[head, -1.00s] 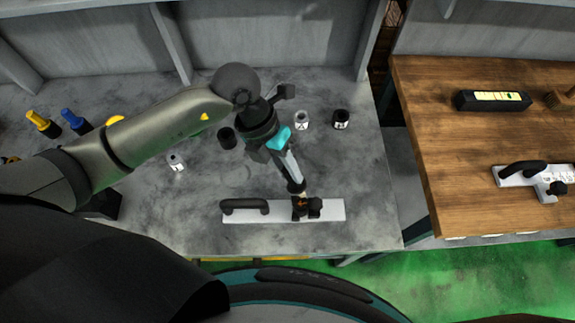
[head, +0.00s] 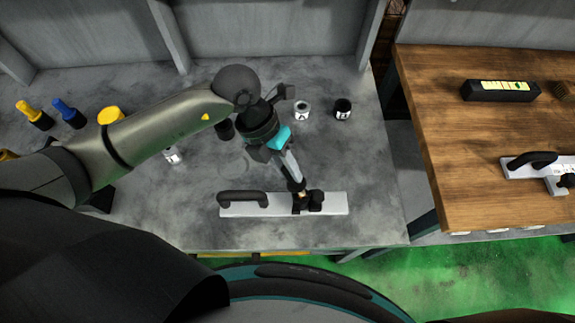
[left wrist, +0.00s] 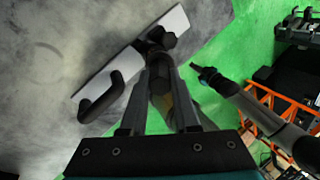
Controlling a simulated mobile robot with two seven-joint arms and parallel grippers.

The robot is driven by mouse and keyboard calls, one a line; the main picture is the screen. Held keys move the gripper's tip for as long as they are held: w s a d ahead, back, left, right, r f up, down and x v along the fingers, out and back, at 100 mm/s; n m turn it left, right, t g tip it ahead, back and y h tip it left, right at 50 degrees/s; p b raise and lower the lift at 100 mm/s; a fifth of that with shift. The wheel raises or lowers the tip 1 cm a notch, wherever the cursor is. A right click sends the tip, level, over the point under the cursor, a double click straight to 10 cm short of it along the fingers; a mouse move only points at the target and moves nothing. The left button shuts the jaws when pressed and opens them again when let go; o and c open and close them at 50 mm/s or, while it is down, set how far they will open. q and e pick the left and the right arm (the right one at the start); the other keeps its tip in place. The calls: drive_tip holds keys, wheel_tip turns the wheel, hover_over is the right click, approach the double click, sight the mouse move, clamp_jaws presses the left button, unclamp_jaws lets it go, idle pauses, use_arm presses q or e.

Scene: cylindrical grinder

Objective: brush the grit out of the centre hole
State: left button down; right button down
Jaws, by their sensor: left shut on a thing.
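A white plate (head: 240,210) with a black arched handle (head: 243,197) lies near the bench's front edge; it also shows in the left wrist view (left wrist: 122,77). Dark clamp parts (head: 315,201) sit at its right part; the centre hole and any grit cannot be made out. My left gripper (head: 296,184) points down over these parts, shut on a slim tool, seemingly the brush (left wrist: 162,88). A small tan part shows below the fingers. The tool's tip is hidden, so contact is unclear. In the left wrist view, what seems my right gripper (left wrist: 203,75) hangs over green floor, its jaws unclear.
A white jar (head: 302,111) and a black jar (head: 342,109) stand behind the plate. Another white jar (head: 173,155) and yellow and blue bottles (head: 68,113) stand left. A wooden table (head: 460,150) lies right, across a gap.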

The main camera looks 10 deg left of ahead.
use_arm(q)
drive_tip(key=shift+f+b, duration=0.4)
drive_tip(key=shift+f, duration=0.1)
idle(0.6)
drive_tip(key=shift+w+d, duration=0.15)
drive_tip(key=shift+d, duration=0.1)
drive_tip(key=shift+a, duration=0.1)
drive_tip(key=shift+s+a, duration=0.35)
drive_tip(key=shift+a, duration=0.05)
idle(0.3)
drive_tip(key=shift+w+d, duration=0.35)
drive_tip(key=shift+d, duration=0.1)
drive_tip(key=shift+s+a, duration=0.1)
drive_tip(key=shift+a, duration=0.05)
